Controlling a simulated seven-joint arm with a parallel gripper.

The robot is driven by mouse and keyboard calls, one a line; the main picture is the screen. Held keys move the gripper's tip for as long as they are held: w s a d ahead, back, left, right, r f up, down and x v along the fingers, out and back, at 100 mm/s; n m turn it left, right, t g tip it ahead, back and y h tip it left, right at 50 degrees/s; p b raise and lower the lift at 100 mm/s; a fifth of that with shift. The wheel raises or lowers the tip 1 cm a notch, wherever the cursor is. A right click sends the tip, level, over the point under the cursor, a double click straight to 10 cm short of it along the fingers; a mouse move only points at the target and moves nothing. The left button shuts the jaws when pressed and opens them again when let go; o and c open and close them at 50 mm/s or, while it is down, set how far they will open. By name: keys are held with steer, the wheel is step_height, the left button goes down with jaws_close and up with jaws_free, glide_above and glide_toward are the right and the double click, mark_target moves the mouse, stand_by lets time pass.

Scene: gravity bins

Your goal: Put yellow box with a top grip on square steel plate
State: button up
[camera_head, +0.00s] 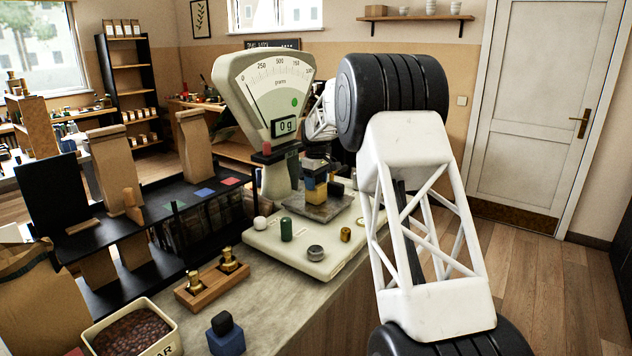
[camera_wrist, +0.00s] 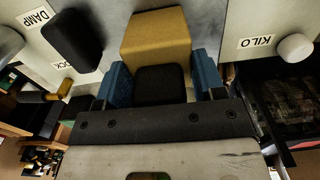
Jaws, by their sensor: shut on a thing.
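The yellow box (camera_head: 315,194) is in my gripper, over or at the square steel plate (camera_head: 322,212) of the scale; I cannot tell whether it touches the plate. In the wrist view the yellow box (camera_wrist: 155,38) has a black top grip (camera_wrist: 160,85), which sits between the blue fingers of my gripper (camera_wrist: 161,82). My gripper also shows in the head view (camera_head: 316,175), pointing down. A dark block (camera_head: 336,188) is beside the yellow box, to its right; it also shows in the wrist view (camera_wrist: 72,40). The plate is partly hidden by the box.
The scale's dial (camera_head: 275,95) stands behind, its display reading 0 g. On the pale scale base (camera_head: 290,255) are a green cylinder (camera_head: 286,230), a white knob (camera_head: 260,223) and small metal pieces. A blue box with a dark grip (camera_head: 226,340) and a wooden weight holder (camera_head: 212,288) are in front.

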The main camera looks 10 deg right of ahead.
steer(key=o, duration=1.3)
steer(key=shift+o, duration=0.2)
steer(key=shift+f, duration=0.1)
steer(key=shift+r, duration=3.95)
